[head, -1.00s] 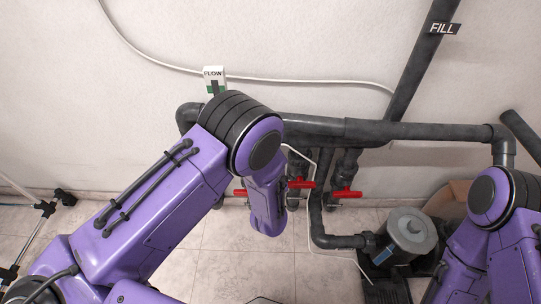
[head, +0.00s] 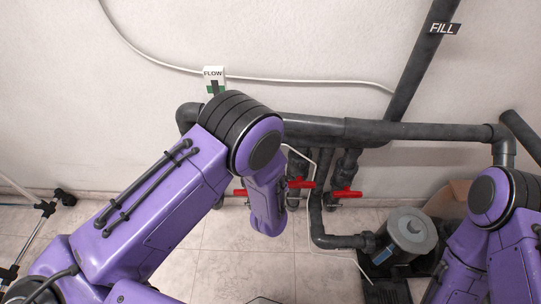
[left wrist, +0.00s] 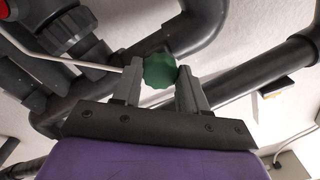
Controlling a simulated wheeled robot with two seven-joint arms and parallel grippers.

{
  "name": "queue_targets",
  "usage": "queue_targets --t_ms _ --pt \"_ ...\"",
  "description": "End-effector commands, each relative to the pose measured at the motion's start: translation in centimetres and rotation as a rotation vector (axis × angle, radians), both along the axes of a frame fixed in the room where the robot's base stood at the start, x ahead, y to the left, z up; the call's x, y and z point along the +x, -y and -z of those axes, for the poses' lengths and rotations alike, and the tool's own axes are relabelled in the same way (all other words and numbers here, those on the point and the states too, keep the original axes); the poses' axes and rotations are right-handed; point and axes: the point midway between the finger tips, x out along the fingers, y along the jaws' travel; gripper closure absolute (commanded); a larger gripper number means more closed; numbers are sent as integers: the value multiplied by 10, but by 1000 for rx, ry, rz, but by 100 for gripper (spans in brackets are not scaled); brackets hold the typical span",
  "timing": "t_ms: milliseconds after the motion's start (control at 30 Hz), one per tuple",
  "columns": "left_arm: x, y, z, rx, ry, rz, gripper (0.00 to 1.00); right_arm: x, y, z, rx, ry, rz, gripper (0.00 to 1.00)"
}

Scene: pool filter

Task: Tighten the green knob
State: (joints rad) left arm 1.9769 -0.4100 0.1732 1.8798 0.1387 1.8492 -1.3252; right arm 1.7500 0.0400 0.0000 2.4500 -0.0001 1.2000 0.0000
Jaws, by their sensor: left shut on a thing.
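The green knob (left wrist: 160,71) shows in the left wrist view as a scalloped green disc. My left gripper (left wrist: 160,80) has one finger on each side of the knob and is shut on it. The knob sits in front of dark grey pipes, and what it is mounted on is hidden behind it. In the head view my left arm hides both the left gripper and the knob. My right gripper is in neither view; only part of my right arm shows at the right edge of the head view.
Dark grey pipes (head: 410,131) run along the wall. Red valve handles (head: 345,192) sit below them. A grey pump (head: 407,234) stands on the floor at the right. A FLOW box (head: 213,75) and a FILL label (head: 442,29) show above. The tiled floor (head: 235,262) is clear in the middle.

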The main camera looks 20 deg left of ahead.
Motion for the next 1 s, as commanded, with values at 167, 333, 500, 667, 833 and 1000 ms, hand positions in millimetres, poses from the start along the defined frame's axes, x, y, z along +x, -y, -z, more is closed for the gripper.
queue_targets --t_ms 167,333,500,667,833,1000 --pt "0 0 2 271 -78 0 100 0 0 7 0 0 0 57" --pt "0 0 0 332 -95 0 40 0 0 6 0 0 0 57" --pt "0 0 0 330 -95 0 40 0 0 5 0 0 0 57" --pt "-12 4 0 329 -97 2 40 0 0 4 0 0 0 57" --pt "-36 11 1 329 -98 2 40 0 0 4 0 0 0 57" --pt "-55 16 1 328 -95 1 40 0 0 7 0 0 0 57"
